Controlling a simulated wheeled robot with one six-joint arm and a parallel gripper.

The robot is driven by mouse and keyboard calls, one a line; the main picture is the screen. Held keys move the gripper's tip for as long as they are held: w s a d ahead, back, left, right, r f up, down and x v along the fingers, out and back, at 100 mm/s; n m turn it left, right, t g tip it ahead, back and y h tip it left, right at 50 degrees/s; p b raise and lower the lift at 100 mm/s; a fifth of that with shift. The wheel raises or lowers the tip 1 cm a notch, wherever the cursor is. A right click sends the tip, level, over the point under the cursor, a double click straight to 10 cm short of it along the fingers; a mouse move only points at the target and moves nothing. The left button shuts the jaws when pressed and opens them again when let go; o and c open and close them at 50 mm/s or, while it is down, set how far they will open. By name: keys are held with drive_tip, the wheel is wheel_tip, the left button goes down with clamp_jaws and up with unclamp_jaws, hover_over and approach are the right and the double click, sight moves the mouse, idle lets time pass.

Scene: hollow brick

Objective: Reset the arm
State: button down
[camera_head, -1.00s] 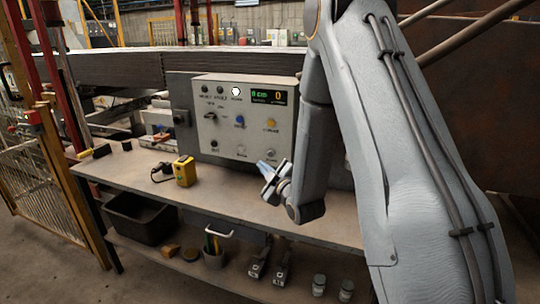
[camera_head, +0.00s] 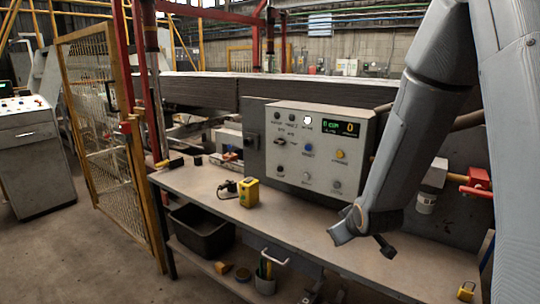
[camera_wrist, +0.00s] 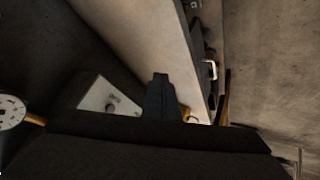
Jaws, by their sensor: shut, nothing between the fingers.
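My gripper (camera_wrist: 160,76) is shut and empty, its dark fingers pressed together in the wrist view. In the head view the end of my arm hangs over the right part of the workbench (camera_head: 300,232), in front and to the right of the grey control panel (camera_head: 318,152). It appears apart from the bench top and the panel. The finer shape of the gripper is hard to make out in the head view.
A yellow device (camera_head: 249,193) stands on the bench, left of my arm. A yellow padlock (camera_head: 466,291) is at right. A mesh fence (camera_head: 105,130) stands at left.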

drive_tip(key=s+a+r+m+g, duration=0.1)
drive_tip(key=s+m+g, duration=0.4)
drive_tip(key=s, duration=1.7)
drive_tip(key=g, duration=0.2)
drive_tip(key=shift+a+m+g, duration=0.2)
drive_tip(key=shift+m+g, duration=0.1)
drive_tip(key=shift+g, duration=0.1)
